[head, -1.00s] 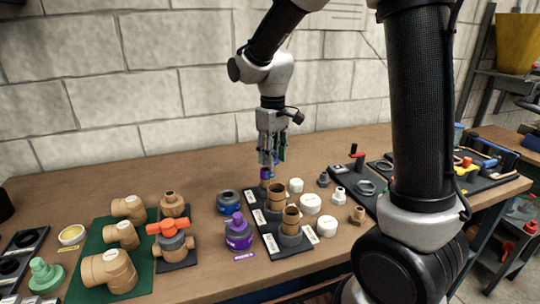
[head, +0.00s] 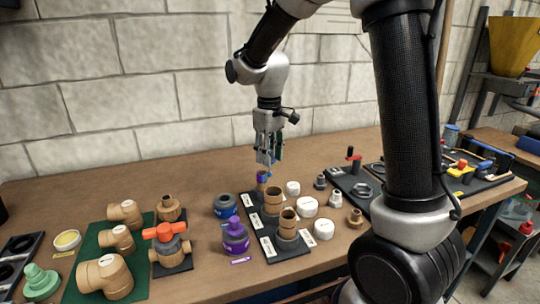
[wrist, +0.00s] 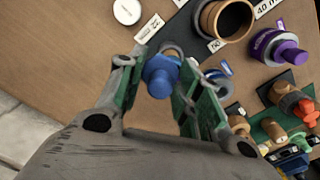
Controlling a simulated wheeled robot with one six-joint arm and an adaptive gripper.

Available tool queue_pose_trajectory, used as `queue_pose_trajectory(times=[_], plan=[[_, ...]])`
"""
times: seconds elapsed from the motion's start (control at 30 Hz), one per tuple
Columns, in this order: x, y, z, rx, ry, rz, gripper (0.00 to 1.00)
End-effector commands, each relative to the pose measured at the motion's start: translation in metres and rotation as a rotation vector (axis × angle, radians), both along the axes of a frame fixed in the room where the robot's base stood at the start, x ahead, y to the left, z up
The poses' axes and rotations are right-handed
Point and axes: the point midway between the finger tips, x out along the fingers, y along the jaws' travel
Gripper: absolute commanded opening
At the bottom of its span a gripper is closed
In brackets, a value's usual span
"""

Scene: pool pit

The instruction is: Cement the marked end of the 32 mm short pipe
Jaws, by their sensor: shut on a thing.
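My gripper (head: 267,160) is shut on a blue cap (wrist: 160,76), whose blue lower part (head: 269,173) shows under the fingers in the head view. The 32 mm short pipe (head: 262,179) stands upright at the back of a black rack, its upper end purple. The cap is just above and slightly right of that end; I cannot tell whether they touch. In the wrist view the cap hides most of what is below it. A dark blue can (head: 226,205) stands left of the rack. A purple can (head: 236,236) with a purple cap stands in front of it.
Two wider brown pipes (head: 273,201) (head: 288,222) stand in the black rack (head: 270,245), close to my gripper. White caps (head: 307,207) and small fittings lie to its right. A green mat (head: 88,250) with brown fittings and an orange-handled valve (head: 170,240) are at the left.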

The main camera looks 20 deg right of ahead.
Motion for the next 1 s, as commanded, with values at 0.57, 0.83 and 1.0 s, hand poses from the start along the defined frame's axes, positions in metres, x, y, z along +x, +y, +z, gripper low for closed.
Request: queue_pose_trajectory(times=[0.57, 0.83, 1.0], plan=[[0.013, 0.006, 0.000, -0.001, 0.001, 0.000, 0.19], [0.017, 0.011, 0.000, -0.001, 0.001, -0.001, 0.19], [0.020, 0.016, 0.000, -0.001, 0.001, 0.000, 0.19]])
